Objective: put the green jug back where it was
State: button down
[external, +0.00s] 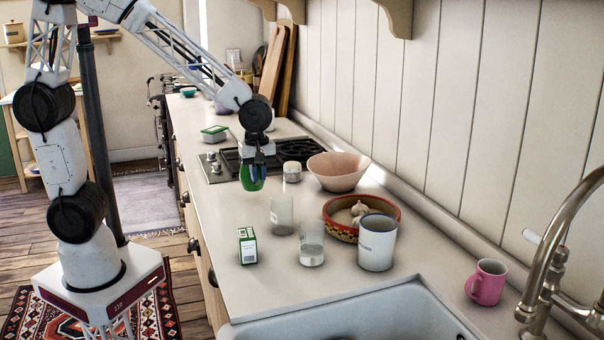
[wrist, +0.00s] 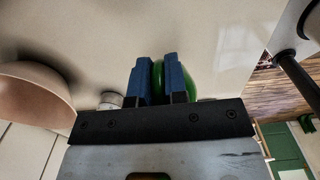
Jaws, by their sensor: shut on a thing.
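The green jug (external: 252,183) is held upright or nearly so below my gripper (external: 257,163) in the external view, in front of the hob's near edge. It appears to hang above the worktop, though the gap is hard to judge. In the wrist view my gripper (wrist: 154,78) has its blue fingers closed on the jug (wrist: 158,76), part of which shows between and beside them. The fingers and palm hide the rest of the jug.
The white worktop (external: 222,245) holds two clear glasses (external: 311,252), a green-and-white carton (external: 247,246), a white canister (external: 377,243), a patterned bowl (external: 340,232), a pink bowl (external: 338,172) and a small jar (external: 292,172). The hob (external: 225,168) lies behind. Bare worktop shows left of the glasses.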

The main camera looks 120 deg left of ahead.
jog(key=shift+w+a+f, duration=0.1)
jog(key=shift+w+a, duration=0.25)
jog(key=shift+w, duration=0.25)
jog(key=shift+w+a+f, duration=0.1)
jog(key=shift+w+a, duration=0.2)
jog(key=shift+w, duration=0.3)
jog(key=shift+f, duration=1.7)
jog(key=shift+f, duration=0.1)
jog(key=c, duration=1.1)
grip_release()
jog(key=shift+c, duration=0.2)
notch_tip(320, 180, up, 12)
